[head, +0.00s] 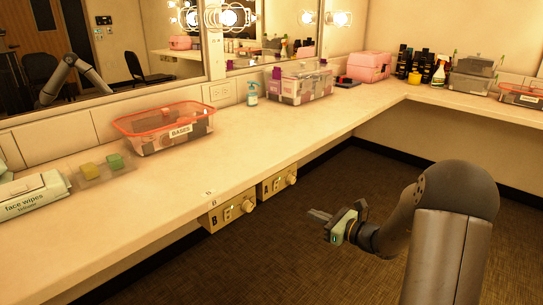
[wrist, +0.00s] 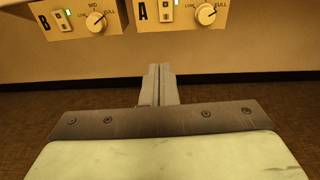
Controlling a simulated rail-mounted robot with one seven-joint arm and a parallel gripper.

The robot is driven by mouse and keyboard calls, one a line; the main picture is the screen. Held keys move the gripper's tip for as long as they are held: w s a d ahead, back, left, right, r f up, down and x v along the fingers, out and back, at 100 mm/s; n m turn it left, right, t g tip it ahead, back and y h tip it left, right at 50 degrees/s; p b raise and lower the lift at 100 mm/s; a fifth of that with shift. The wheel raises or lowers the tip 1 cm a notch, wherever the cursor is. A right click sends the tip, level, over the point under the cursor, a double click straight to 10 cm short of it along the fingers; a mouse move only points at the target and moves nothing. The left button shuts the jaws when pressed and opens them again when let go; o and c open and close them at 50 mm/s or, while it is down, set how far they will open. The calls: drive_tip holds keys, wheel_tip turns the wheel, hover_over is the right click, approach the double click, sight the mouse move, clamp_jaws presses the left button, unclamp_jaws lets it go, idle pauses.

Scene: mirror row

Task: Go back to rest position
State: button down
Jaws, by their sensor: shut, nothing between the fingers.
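My gripper (head: 318,215) is out in front of the counter's front edge, in free air above the carpet, to the right of the two control boxes. In the wrist view my gripper (wrist: 160,72) shows its two fingers together with nothing between them. Control box B (head: 226,214) and control box A (head: 279,184) hang under the counter's edge. Box B (wrist: 85,15) and box A (wrist: 180,14) also show at the top of the wrist view, ahead of the fingers and apart from them. Each has a switch with a green light and a round knob.
The long counter (head: 190,165) carries a red-rimmed bin marked BASES (head: 165,129), a face wipes pack (head: 32,195), a pump bottle (head: 252,94) and a clear bin (head: 300,84). A mirror (head: 115,60) stands behind. The carpeted floor (head: 330,260) around my gripper is clear.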

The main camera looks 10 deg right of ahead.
drive_tip(key=s+a+r+n+g+h+p, duration=0.1)
drive_tip(key=s+a+r+n+g+p, duration=1)
drive_tip(key=s+a+r+n+p, duration=0.5)
drive_tip(key=s+d+r+n+h+p, duration=0.3)
drive_tip(key=s+r+n+h+p, duration=0.2)
drive_tip(key=s, duration=0.4)
drive_tip(key=s+d+r+n+g+h+p, duration=0.1)
drive_tip(key=s+d+r+n+h+p, duration=0.3)
drive_tip(key=s+r, duration=0.5)
drive_tip(key=n+p, duration=0.2)
drive_tip(key=n, duration=0.1)
drive_tip(key=shift+s+d+h+p, duration=0.2)
drive_tip(key=shift+d+h+p, duration=0.05)
drive_tip(key=shift+h+p, duration=0.15)
